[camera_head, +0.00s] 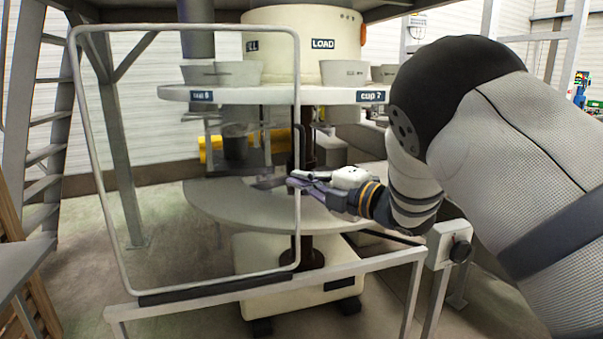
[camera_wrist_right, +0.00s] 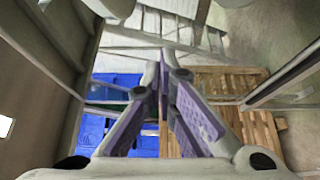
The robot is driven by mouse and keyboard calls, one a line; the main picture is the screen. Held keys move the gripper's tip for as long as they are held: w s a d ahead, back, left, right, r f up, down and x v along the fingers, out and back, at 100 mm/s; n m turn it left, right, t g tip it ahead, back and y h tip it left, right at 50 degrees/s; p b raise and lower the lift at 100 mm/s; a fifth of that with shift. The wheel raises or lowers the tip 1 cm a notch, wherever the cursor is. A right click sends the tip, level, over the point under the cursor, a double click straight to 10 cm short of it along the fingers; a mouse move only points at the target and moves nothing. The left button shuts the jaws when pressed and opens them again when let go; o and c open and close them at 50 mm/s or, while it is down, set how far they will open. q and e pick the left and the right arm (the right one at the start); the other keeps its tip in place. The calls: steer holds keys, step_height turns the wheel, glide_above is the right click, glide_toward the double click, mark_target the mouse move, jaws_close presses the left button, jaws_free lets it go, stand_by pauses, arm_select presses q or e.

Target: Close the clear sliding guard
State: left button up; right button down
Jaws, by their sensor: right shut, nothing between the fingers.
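The clear sliding guard (camera_head: 170,165) is a see-through upright panel in a thin grey frame, at the left and centre of the head view. It stands on a grey rail (camera_head: 375,264) and covers the left part of the machine. A dark upright handle (camera_head: 300,145) shows by its right edge. My right gripper (camera_head: 290,183) is shut and empty, its fingertips at the guard's right edge in the picture; I cannot tell whether they touch it. In the right wrist view its purple-padded fingers (camera_wrist_right: 160,78) meet at the tips. My left gripper is out of view.
Behind the guard is a round machine with an upper ring (camera_head: 270,95) carrying several cups and a lower round table (camera_head: 340,215). A post with a dark knob (camera_head: 460,251) stands at the rail's right end. Blue bins (camera_wrist_right: 90,125) and wooden slats (camera_wrist_right: 245,120) show in the wrist view.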

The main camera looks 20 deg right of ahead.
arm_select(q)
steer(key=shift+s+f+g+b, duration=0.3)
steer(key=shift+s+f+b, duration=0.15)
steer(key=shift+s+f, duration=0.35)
arm_select(e)
steer(key=w, duration=0.6)
steer(key=shift+d, duration=0.3)
steer(key=shift+f, duration=0.1)
